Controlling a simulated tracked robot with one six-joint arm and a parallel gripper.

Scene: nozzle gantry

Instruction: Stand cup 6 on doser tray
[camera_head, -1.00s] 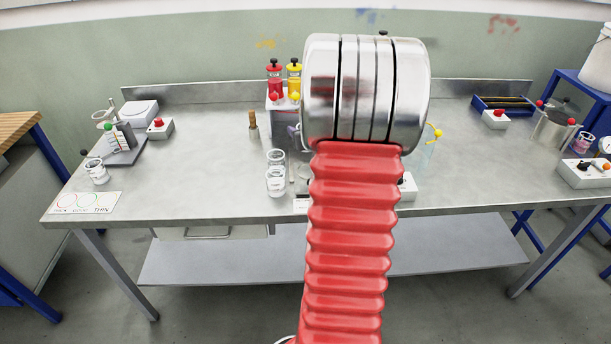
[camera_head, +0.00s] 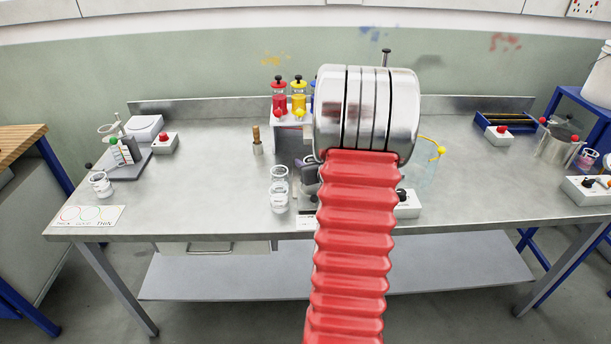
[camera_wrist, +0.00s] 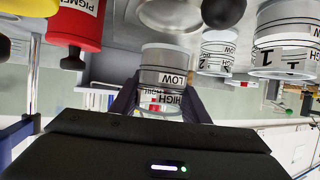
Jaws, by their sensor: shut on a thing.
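My gripper (camera_wrist: 163,90) is shut on a clear cup (camera_wrist: 165,75) with a grey band and LOW and HIGH marks. The wrist view is upside down. The cup's number cannot be read. A round shiny metal dish (camera_wrist: 175,14), perhaps the doser tray, lies just beyond the held cup, beside the red pigment bottle (camera_wrist: 78,22). Whether cup and dish touch cannot be told. In the head view my arm covers most of the gripper and the area below the bottle stand (camera_head: 290,117).
Two clear cups stand in the head view, a front one (camera_head: 278,203) and a rear one (camera_head: 279,174). In the wrist view, cups marked 2 (camera_wrist: 217,50) and 1 (camera_wrist: 284,45) stand beside the held cup. A white control box (camera_head: 408,208) sits right of my arm.

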